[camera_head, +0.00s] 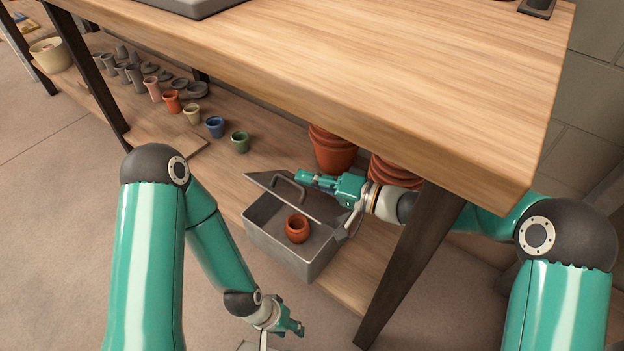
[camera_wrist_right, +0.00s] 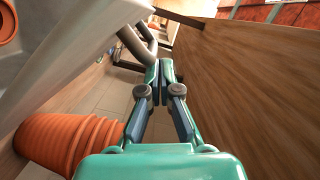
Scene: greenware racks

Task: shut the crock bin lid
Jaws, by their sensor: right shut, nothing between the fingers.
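The crock bin (camera_head: 268,239) is an open grey box on the low wooden shelf, with a small terracotta pot (camera_head: 297,228) inside. Its grey lid (camera_head: 318,206) stands raised and tilted, with a curved handle (camera_head: 289,189). My right gripper (camera_head: 302,176) is shut and empty, at the lid's far side near the handle. In the right wrist view its fingertips (camera_wrist_right: 164,68) are together, close to the handle bar (camera_wrist_right: 132,42); I cannot tell whether they touch it. My left gripper (camera_head: 296,328) hangs low in front of the shelf, away from the bin; its opening is unclear.
The wooden tabletop (camera_head: 400,80) overhangs the shelf, and a dark table leg (camera_head: 408,265) stands right of the bin. Stacked terracotta pots (camera_head: 332,150) are behind the bin, close to my right arm. Several small coloured cups line the shelf to the left.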

